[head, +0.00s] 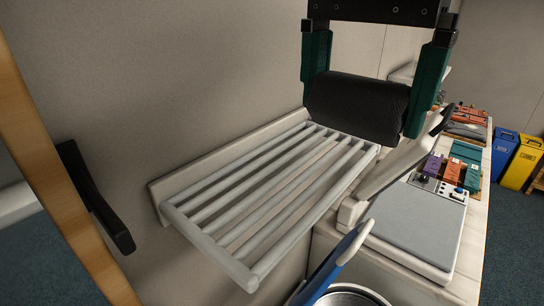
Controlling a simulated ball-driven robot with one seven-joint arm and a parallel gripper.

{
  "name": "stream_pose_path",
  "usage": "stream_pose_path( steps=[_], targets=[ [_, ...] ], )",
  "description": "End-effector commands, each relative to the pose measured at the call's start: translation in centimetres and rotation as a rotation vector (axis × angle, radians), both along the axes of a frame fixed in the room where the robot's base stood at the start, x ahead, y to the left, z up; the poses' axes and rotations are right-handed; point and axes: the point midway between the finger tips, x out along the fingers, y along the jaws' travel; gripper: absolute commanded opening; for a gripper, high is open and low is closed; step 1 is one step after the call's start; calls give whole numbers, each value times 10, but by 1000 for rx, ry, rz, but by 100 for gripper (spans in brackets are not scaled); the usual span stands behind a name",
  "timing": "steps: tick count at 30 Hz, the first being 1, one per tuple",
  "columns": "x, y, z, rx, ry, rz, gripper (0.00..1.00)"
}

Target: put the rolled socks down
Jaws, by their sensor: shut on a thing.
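The rolled socks (358,107) are a dark grey, ribbed roll in the head view, at the far right end of a white slatted rack (240,262) on the wall. My gripper (362,90) comes down from above with its two green fingers on either side of the socks. It is shut on them, one finger at the left end and one at the right end. The socks are at or just above the far slats; I cannot tell whether they touch. The underside of the roll is hidden.
The near and middle slats are bare. Below right is a counter with a grey-topped device (412,230) and colored blocks (465,152). A blue handle (335,265) rises over a round bin. Blue (503,145) and yellow (522,162) bins stand far right. A wooden post (55,160) is at left.

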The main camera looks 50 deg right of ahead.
Motion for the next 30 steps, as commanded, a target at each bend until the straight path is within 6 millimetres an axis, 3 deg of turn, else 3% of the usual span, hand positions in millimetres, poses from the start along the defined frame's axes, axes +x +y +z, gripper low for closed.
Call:
stream_pose_path(
  steps=[5, 14, 18, 22, 30],
  targets=[
    [15, -8, -9, 3, 2, -5, 57],
    [75, -38, -38, 4, 3, -4, 57],
    [95, -49, -64, 3, 3, -3, 57],
    [107, -56, -85, 1, 0, -5, 57],
    [118, -61, -95, 1, 0, -4, 57]
  ],
)
